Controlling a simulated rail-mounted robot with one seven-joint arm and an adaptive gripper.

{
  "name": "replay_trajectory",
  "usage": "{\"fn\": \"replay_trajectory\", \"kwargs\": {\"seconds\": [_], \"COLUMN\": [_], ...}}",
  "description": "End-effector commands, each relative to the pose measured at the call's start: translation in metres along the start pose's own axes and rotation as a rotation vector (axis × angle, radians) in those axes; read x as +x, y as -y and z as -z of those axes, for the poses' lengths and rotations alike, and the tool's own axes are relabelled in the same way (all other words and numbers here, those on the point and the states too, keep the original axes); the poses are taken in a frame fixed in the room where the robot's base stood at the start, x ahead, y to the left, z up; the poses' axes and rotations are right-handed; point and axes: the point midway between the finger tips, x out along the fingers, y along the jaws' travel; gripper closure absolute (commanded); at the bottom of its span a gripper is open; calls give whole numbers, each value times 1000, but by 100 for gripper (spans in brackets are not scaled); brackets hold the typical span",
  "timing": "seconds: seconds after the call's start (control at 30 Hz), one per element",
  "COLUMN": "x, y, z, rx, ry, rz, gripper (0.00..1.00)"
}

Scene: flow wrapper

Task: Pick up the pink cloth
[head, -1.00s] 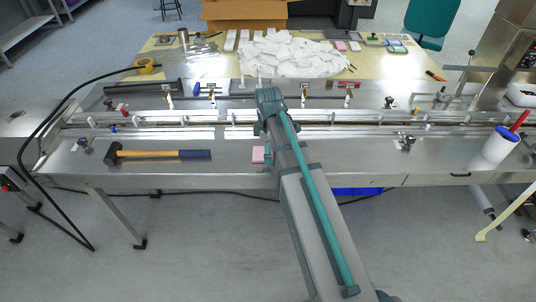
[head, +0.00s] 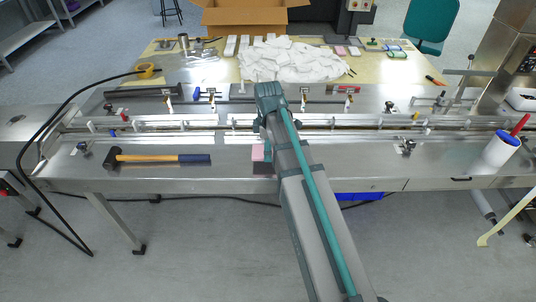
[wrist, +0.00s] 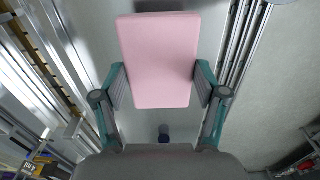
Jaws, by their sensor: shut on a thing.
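The pink cloth (wrist: 160,58) looks like a flat, folded rectangular pad in the wrist view. My gripper (wrist: 160,85) is shut on it, with one finger pressed against each long side. In the head view the cloth (head: 257,153) shows as a small pink patch just left of my arm, above the steel machine's front deck. A dark shadow lies on the deck below it, so it appears raised off the surface. My arm hides part of the gripper in the head view.
A hammer (head: 160,158) lies on the deck to the left. A white canister with a blue lid (head: 496,150) stands at the right. Guide rails (head: 345,121) run behind the gripper.

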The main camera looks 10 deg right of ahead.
Motion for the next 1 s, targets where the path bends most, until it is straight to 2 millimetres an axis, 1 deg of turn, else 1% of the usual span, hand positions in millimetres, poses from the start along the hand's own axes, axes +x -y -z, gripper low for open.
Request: {"fn": "replay_trajectory", "kwargs": {"seconds": [0.03,0.1,0.3,0.4,0.5,0.6,0.8,1.0], "x": [-6,-18,-56,-64,-74,-82,-92,-96], "y": [10,22,52,80,100,115,133,138], "z": [-1,-3,-6,-9,-12,-13,-14,-15], "rx": [-1,-1,-1,-2,-1,0,-1,0], "ry": [-1,-1,-1,-1,-1,-1,0,0], "rz": [-3,-3,-3,-3,-3,-2,-1,1], "gripper": [47,47,47,47,47,47,47,47]}}
